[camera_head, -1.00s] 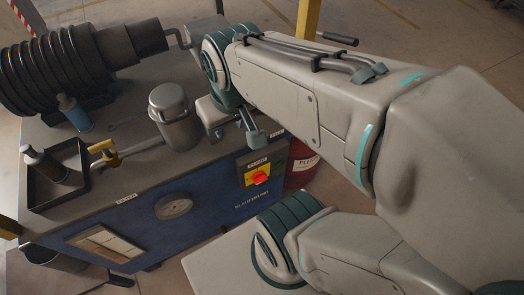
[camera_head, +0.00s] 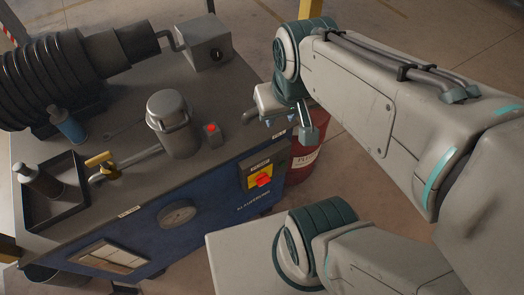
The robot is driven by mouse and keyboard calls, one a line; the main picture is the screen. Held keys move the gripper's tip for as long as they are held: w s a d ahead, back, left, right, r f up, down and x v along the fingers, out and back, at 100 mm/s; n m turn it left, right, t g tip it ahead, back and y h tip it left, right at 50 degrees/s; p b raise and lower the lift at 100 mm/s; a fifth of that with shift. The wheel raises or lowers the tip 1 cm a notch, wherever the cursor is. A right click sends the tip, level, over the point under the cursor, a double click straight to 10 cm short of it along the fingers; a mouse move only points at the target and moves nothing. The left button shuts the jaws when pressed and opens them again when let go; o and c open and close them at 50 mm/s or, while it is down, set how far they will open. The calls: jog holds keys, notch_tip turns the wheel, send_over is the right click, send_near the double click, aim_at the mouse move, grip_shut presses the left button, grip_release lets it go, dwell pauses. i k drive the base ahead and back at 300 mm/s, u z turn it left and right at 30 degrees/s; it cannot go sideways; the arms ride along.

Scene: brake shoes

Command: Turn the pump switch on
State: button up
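The pump switch (camera_head: 261,180) is a red rotary knob on a yellow plate at the right end of the blue front panel (camera_head: 217,205). Its label above is too small to read surely. The knob looks tilted in the picture, and I cannot tell its setting. My gripper (camera_head: 268,121) hangs off the bench's right edge, above and slightly right of the switch in the picture, apart from it. Its fingers are small and partly hidden, so I cannot tell whether they are open.
A small box with a red button (camera_head: 212,130) stands on the bench beside a grey canister (camera_head: 173,125). A yellow-handled valve (camera_head: 102,163), a tray with a bottle (camera_head: 42,182) and a gauge (camera_head: 177,213) are further left. A red drum (camera_head: 306,155) stands behind the switch corner.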

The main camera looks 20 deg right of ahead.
aim_at(263, 178)
jog(key=z, duration=0.25)
jog(key=k, duration=1.1)
jog(key=u, duration=0.7)
